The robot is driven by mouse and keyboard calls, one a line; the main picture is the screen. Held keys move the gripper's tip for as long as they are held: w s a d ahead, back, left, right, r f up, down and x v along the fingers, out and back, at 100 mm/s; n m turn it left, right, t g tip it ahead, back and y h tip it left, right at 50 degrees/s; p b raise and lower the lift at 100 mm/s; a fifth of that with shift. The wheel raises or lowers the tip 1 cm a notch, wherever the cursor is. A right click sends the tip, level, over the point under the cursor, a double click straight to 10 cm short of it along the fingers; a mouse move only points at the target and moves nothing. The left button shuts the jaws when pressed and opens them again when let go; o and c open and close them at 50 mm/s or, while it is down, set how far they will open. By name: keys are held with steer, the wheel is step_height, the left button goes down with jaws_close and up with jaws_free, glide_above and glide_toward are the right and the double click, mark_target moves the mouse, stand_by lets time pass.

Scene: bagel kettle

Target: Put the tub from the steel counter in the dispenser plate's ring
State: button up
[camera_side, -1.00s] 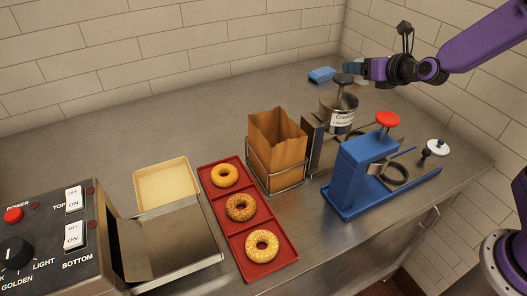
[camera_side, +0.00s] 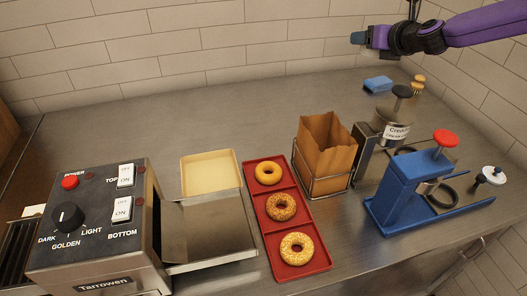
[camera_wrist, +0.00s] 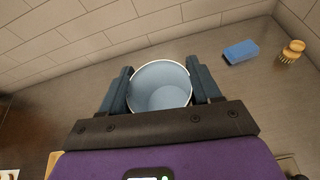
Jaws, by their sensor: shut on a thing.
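My gripper (camera_side: 361,39) is raised above the back of the steel counter (camera_side: 130,130), in front of the tiled wall. In the wrist view my gripper (camera_wrist: 159,75) has its two fingers shut on the round, pale blue-white tub (camera_wrist: 160,93), one on each side. The tub is open at the top and looks empty. In the side view the fingers mostly hide it. The steel dispenser (camera_side: 397,133), labelled "Cream", has a black knob and stands behind the blue press (camera_side: 405,185). A dark ring (camera_side: 450,188) shows low at the blue press; whether it belongs to the dispenser's plate I cannot tell.
A blue sponge (camera_side: 378,84) and wooden brush (camera_side: 418,84) lie at the back. A paper bag (camera_side: 326,145) in a wire holder, a red tray (camera_side: 318,254) with three bagels, a yellow tray (camera_side: 210,172) and a toaster (camera_side: 100,235) stand leftward. The back-left counter is clear.

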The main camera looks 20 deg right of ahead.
steer(key=w+a, duration=0.1)
steer(key=a, duration=0.3)
steer(key=w+a, duration=0.2)
steer(key=a, duration=0.3)
steer(key=w+a, duration=0.2)
steer(key=a, duration=0.2)
steer(key=shift+w+a+f, duration=0.1)
steer(key=shift+w+a, duration=0.15)
glide_above(257, 136)
step_height(257, 136, down, 2)
steer(key=shift+a+f+n+y, duration=0.1)
steer(key=shift+n+y, duration=0.2)
steer(key=shift+n, duration=0.1)
step_height(257, 136, down, 23)
steer(key=shift+f, duration=0.15)
steer(key=o, duration=1)
